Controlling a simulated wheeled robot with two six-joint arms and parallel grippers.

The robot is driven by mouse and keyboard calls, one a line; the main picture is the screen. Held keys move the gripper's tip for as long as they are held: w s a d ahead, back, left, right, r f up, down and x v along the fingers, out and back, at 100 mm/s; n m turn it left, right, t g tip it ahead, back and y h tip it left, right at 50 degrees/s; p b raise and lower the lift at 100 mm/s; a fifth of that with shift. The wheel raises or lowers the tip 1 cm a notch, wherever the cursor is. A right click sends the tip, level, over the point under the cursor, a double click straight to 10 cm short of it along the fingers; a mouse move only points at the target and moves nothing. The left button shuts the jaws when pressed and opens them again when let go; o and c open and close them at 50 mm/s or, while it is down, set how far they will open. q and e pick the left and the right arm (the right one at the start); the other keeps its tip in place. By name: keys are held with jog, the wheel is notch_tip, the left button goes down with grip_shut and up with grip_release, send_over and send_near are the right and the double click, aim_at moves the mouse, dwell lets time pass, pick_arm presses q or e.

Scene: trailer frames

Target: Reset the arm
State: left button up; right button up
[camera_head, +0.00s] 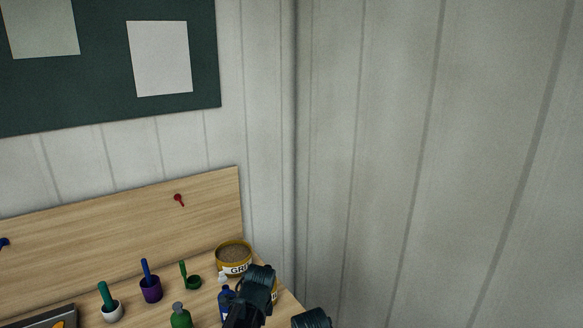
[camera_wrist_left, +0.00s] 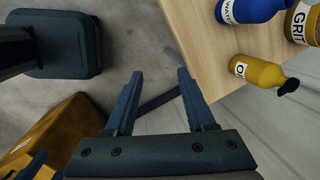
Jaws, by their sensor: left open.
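My left gripper (camera_wrist_left: 160,75) shows in the left wrist view. Its two dark blue fingers are apart with nothing between them. They point at the grey floor beside the corner of a wooden bench (camera_wrist_left: 195,50). In the head view, dark parts of my arm show at the bottom, in front of the bench's right end. The fingertips cannot be made out there. My right gripper is in neither view.
A yellow bottle (camera_wrist_left: 257,71), a blue bottle (camera_wrist_left: 250,10) and a GRIT tin (camera_wrist_left: 303,22) stand near the bench edge.

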pick_arm(q)
jog(key=s+d+f+n+g+b, duration=0.1)
jog(key=s+d+f+n+b, duration=0.1)
jog(key=s+n, duration=0.4)
jog(key=s+d+f+n+g+b, duration=0.1)
jog(key=s+d+f+n+b, duration=0.1)
jog(key=s, duration=0.9)
notch_tip(320, 180, down, 3)
jog(key=n+b, duration=0.1)
jog(key=n, duration=0.2)
jog(key=shift+d+r+n, duration=0.15)
jog(key=shift+d+n, duration=0.2)
jog(key=shift+n, duration=0.05)
dwell(0.4)
